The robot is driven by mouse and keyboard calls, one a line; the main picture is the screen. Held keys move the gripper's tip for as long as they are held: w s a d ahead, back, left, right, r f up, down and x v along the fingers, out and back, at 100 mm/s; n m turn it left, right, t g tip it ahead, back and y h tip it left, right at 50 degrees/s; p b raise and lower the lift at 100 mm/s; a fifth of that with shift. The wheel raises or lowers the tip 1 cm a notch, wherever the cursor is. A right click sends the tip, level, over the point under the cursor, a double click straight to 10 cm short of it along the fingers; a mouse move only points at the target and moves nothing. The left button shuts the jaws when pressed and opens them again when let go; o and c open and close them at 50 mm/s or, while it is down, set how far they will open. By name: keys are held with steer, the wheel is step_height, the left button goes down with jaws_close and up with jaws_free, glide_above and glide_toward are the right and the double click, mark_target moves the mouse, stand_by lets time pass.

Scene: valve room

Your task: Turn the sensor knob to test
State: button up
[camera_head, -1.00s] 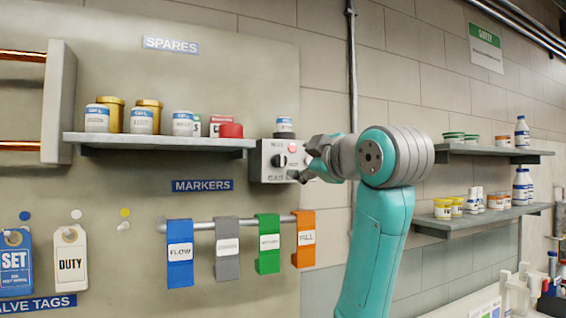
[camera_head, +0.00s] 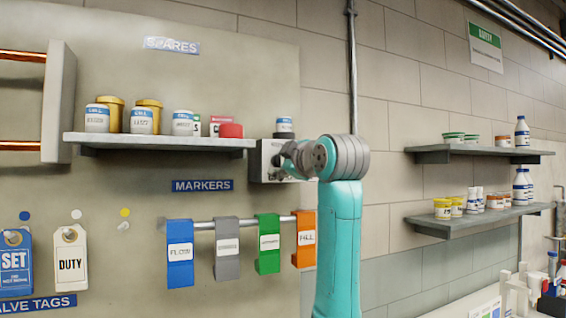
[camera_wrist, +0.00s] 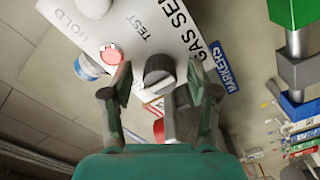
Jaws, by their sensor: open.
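The gas sensor box (camera_head: 261,160) is on the panel at the right end of the spares shelf; my arm covers most of its front. In the wrist view its pale face (camera_wrist: 128,28) shows the printed words TEST and HOLD. The dark round sensor knob (camera_wrist: 159,76) is on this face, with a grey bar across it. My gripper (camera_wrist: 159,70) is open, with one finger on each side of the knob in the picture; contact is not clear. The gripper also shows in the head view (camera_head: 289,157), hiding the knob there. Where the knob points is unclear.
A red button (camera_wrist: 110,56) is beside the knob, near the left finger. The spares shelf (camera_head: 160,142) holds several jars. Coloured marker tags (camera_head: 268,243) hang on a rail below the box. Two wall shelves (camera_head: 470,152) with bottles stand right of my arm.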

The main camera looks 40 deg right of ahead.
jaws_close()
steer(key=shift+m, duration=0.4)
steer(key=m, duration=1.6)
steer(key=shift+w+a+m, duration=0.1)
steer(key=shift+a+m, duration=0.05)
steer(key=shift+m, duration=0.55)
